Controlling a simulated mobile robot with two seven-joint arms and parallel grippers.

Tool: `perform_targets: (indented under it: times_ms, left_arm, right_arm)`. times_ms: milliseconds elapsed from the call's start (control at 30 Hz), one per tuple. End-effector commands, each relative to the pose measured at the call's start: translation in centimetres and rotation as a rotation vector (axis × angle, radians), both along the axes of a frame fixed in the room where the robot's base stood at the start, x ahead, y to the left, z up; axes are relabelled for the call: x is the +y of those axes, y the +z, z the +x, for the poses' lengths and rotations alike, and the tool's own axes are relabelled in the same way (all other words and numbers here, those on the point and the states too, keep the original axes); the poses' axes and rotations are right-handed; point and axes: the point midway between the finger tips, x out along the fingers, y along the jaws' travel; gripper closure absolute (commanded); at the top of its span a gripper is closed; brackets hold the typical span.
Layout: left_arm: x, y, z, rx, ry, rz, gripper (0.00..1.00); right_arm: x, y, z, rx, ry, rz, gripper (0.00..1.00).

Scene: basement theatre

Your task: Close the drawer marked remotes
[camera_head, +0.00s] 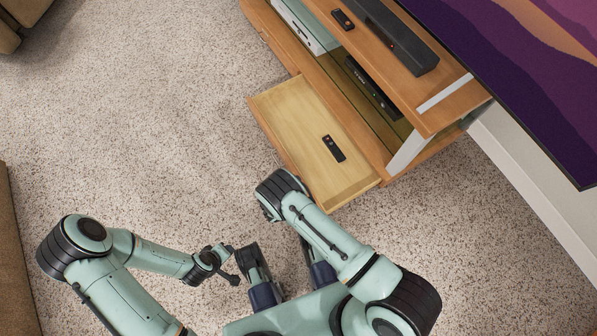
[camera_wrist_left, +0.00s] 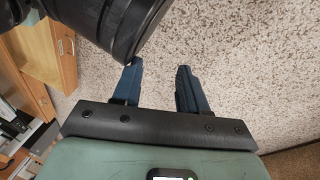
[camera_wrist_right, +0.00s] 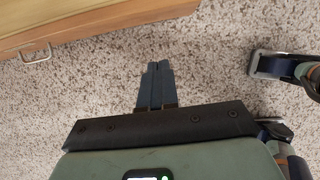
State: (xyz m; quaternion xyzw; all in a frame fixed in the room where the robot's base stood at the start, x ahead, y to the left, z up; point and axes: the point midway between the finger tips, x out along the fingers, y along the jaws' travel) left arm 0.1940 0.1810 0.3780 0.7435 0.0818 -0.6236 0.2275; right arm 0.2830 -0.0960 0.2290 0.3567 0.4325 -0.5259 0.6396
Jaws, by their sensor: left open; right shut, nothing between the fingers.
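A wooden drawer (camera_head: 290,115) stands pulled out of the media cabinet in the head view, with a dark remote (camera_head: 334,148) lying inside. No marking on it is readable. In the right wrist view a wooden drawer front (camera_wrist_right: 120,22) with a metal handle (camera_wrist_right: 35,52) crosses the upper left. My right gripper (camera_wrist_right: 158,66) is shut and empty, its tips pictured just below that front with carpet between. My right arm hides this gripper in the head view. My left gripper (camera_wrist_left: 160,68) is open and empty over carpet; its fingers are not clear in the head view.
The cabinet top (camera_head: 440,108) carries a soundbar (camera_head: 395,40) and another remote (camera_head: 342,19). A black media box (camera_head: 373,88) sits on its shelf. A large screen (camera_head: 530,80) is at right. Brown furniture (camera_head: 15,260) stands at left. Carpet between is clear.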

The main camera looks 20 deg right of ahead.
Motion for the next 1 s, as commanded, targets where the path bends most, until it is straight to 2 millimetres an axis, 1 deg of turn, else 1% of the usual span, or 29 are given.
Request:
perform_targets:
  times_ms: [33, 100, 300, 367, 400, 500, 600, 733, 1000]
  left_arm:
    - [0.1, -1.0, -0.7, 0.026, 0.002, -0.001, 0.57]
    - [0.2, -2.0, -1.9, 0.064, 0.004, -0.004, 0.57]
    - [0.7, -4.6, -5.2, 0.177, 0.012, -0.011, 0.57]
    - [0.8, -5.2, -6.2, 0.209, 0.015, -0.012, 0.57]
    - [0.8, -5.1, -6.3, 0.213, 0.015, -0.013, 0.57]
    - [0.8, -5.1, -6.5, 0.216, 0.016, -0.014, 0.57]
    - [0.9, -5.2, -6.7, 0.225, 0.016, -0.015, 0.57]
    - [0.9, -5.3, -6.8, 0.230, 0.016, -0.015, 0.57]
    - [0.9, -5.3, -6.9, 0.230, 0.016, -0.015, 0.57]
  right_arm:
    - [-0.5, -1.4, 0.0, 0.003, -0.002, -0.002, 1.00]
    - [-1.0, -2.8, 0.1, 0.003, -0.001, -0.002, 1.00]
    - [-2.6, -6.8, 0.4, 0.002, -0.002, -0.001, 1.00]
    - [-3.0, -7.8, 0.5, 0.002, -0.002, -0.001, 1.00]
    - [-3.8, -7.4, 0.7, 0.001, -0.003, -0.002, 1.00]
    - [-5.2, -7.2, 1.0, 0.001, -0.002, -0.002, 1.00]
    - [-6.2, -7.2, 1.1, 0.001, -0.002, -0.001, 1.00]
    - [-6.7, -7.2, 1.3, 0.001, 0.000, 0.000, 1.00]
    - [-6.8, -7.1, 1.3, 0.001, 0.000, 0.000, 1.00]
